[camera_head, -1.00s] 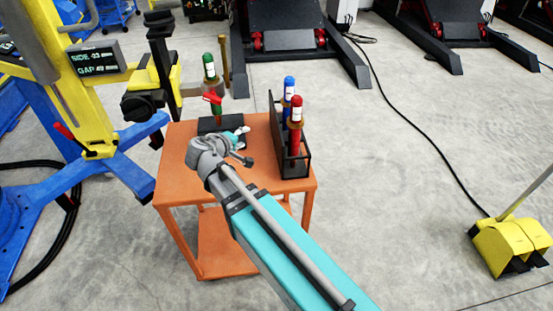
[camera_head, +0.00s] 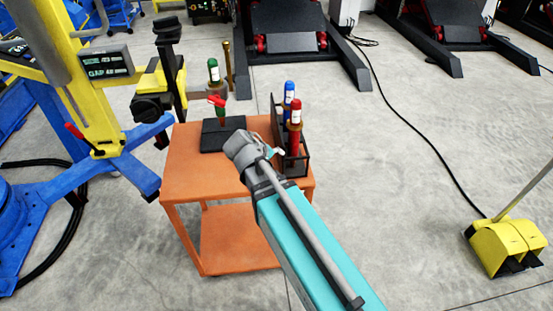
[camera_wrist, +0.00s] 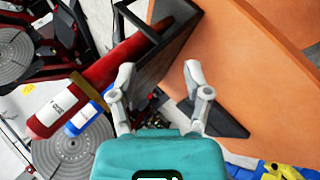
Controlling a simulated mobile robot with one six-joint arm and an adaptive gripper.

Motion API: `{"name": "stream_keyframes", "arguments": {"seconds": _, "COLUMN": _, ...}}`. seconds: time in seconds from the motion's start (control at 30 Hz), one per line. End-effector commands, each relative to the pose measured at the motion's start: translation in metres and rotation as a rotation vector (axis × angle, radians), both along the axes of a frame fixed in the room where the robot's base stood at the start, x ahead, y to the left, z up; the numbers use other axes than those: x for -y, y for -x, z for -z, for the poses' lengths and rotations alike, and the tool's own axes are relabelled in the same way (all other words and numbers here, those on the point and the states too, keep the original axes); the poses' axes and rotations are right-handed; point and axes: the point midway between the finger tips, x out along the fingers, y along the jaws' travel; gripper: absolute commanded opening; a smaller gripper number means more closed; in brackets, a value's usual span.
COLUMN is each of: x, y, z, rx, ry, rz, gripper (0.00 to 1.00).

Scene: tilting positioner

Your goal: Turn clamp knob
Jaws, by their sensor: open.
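My gripper (camera_wrist: 160,80) is open and empty, its two grey fingers spread in the wrist view. In the head view my gripper (camera_head: 270,153) is partly hidden by my wrist, over the orange cart beside the tube rack. The yellow positioner post (camera_head: 92,100) stands at the left on blue legs. A black knob-like part (camera_head: 150,106) sits low on its yellow arm, and a black upright clamp part (camera_head: 168,45) rises beside it. I cannot tell for sure which part is the clamp knob. My gripper is right of these parts and apart from them.
The orange cart (camera_head: 185,178) carries a black pad (camera_head: 210,140), with a red-handled item (camera_head: 218,102) near it. A black rack (camera_head: 303,160) holds a red tube (camera_head: 294,125) and a blue tube (camera_head: 289,92). A yellow pedal (camera_head: 508,245) stands on open floor at right.

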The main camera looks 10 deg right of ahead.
Motion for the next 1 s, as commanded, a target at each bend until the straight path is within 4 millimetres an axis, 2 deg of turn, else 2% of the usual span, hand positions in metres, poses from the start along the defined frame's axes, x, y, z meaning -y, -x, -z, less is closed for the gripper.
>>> {"name": "stream_keyframes", "arguments": {"seconds": 0.57, "x": 0.000, "y": -0.002, "z": 0.003, "rx": 0.001, "ry": -0.015, "rz": -0.012, "gripper": 0.63}}
{"name": "stream_keyframes", "arguments": {"seconds": 0.77, "x": -0.012, "y": -0.020, "z": 0.014, "rx": 0.043, "ry": -0.047, "rz": -0.117, "gripper": 0.63}}
{"name": "stream_keyframes", "arguments": {"seconds": 1.0, "x": -0.043, "y": -0.059, "z": 0.029, "rx": 0.172, "ry": -0.098, "rz": -0.368, "gripper": 0.63}}
